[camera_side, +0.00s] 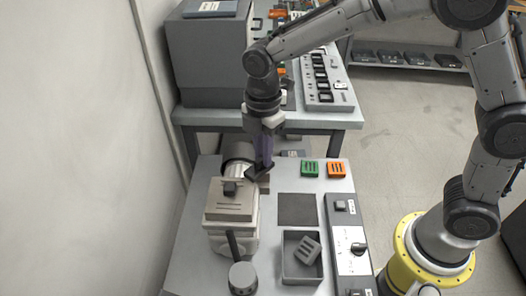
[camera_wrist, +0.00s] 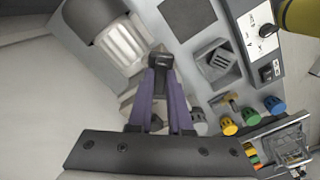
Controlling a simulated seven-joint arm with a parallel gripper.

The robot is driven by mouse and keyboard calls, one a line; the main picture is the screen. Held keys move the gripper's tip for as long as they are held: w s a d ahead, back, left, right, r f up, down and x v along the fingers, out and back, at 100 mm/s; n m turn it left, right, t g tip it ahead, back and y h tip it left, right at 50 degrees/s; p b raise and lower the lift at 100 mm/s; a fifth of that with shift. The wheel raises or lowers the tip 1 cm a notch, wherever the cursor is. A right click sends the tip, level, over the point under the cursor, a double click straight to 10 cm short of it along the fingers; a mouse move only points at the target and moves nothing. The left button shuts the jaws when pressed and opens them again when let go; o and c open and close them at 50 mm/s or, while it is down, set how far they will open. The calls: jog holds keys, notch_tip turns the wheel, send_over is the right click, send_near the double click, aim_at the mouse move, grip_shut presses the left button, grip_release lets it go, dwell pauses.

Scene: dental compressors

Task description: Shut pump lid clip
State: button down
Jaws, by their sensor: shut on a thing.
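The pump (camera_side: 232,236) is a pale boxy body with a beige lid (camera_side: 228,208) lying flat on top. A small dark block (camera_side: 231,187) stands on the lid. My gripper (camera_side: 258,173) is at the far right of the lid, pointing down, with purple fingers close together. In the wrist view the dark fingertips (camera_wrist: 160,58) meet beside the ribbed motor cylinder (camera_wrist: 122,42). They are shut on a small dark part that looks like the lid clip. The fingers hide most of it, so I cannot tell its angle.
A dark upright lever (camera_side: 233,246) and a round grey knob (camera_side: 242,276) are in front of the pump. A grey tray (camera_side: 290,270) holds a slotted block (camera_side: 307,250). Green (camera_side: 309,168) and orange (camera_side: 337,169) blocks lie right of my gripper. A dark pad (camera_side: 297,208) is bare.

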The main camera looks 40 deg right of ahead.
jog(key=shift+r, duration=0.1)
dwell(0.3)
jog(key=c, duration=0.8)
grip_release()
jog(key=shift+c, duration=0.2)
notch_tip(320, 180, up, 14)
